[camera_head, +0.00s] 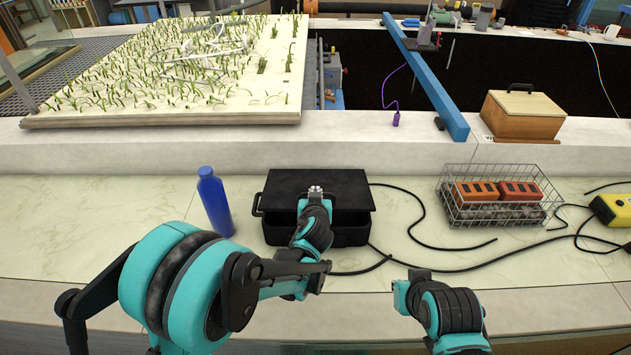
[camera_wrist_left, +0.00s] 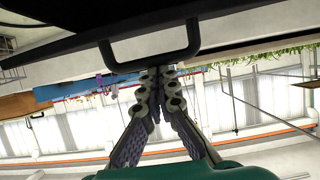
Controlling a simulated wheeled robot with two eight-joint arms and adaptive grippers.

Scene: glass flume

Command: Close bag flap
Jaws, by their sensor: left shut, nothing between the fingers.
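The black bag (camera_head: 350,233) sits on the pale counter in the head view, left of centre. Its flap (camera_head: 285,183) is a flat black panel over the top, and a dark gap shows beneath its right front edge. My left gripper (camera_head: 315,190) is shut and empty, over the middle of the flap; I cannot tell whether it touches. In the left wrist view, the closed fingertips (camera_wrist_left: 158,73) are beside a black handle (camera_wrist_left: 150,60) on a dark surface. My right gripper (camera_head: 411,278) is low, right of the bag; its fingers are unclear.
A blue bottle (camera_head: 214,203) stands close left of the bag. Black cables (camera_head: 440,268) lie to its right, near a wire basket (camera_head: 498,213) with orange blocks. A wooden box (camera_head: 523,116) and a planted board (camera_head: 180,115) are behind.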

